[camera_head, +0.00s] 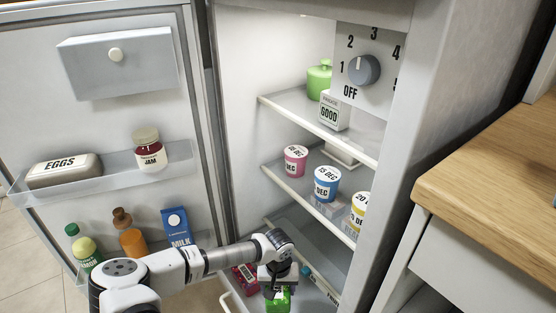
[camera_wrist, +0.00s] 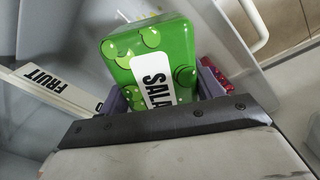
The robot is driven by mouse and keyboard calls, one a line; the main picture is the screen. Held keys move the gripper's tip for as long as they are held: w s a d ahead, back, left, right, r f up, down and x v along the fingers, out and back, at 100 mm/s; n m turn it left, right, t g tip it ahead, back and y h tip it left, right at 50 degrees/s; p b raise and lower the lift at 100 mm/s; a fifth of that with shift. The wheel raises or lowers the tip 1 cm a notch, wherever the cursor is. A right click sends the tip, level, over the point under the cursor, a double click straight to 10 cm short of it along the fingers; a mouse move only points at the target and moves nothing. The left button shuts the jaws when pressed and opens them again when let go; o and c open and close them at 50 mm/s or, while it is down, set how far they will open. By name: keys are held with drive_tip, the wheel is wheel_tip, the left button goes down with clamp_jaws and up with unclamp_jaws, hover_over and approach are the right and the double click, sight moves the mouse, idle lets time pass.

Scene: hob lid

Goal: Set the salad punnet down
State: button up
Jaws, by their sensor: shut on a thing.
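The salad punnet (camera_wrist: 150,62) is a green box with a white label and a leaf or grape pattern. My gripper (camera_head: 277,283) is shut on it, with a finger on each side of it in the wrist view. In the head view the green salad punnet (camera_head: 278,300) shows just below my gripper, low in the open fridge by the bottom drawer. I cannot tell whether its underside touches anything.
A red pack (camera_head: 245,279) lies left of my gripper. A drawer label reading FRUIT (camera_wrist: 48,85) is at the left in the wrist view. Fridge shelves with pots (camera_head: 327,184) are above. The open door holds a milk carton (camera_head: 177,227) and bottles close to my arm.

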wheel_tip(320, 180, up, 18)
drive_tip(key=w+p, duration=0.2)
drive_tip(key=p, duration=1.8)
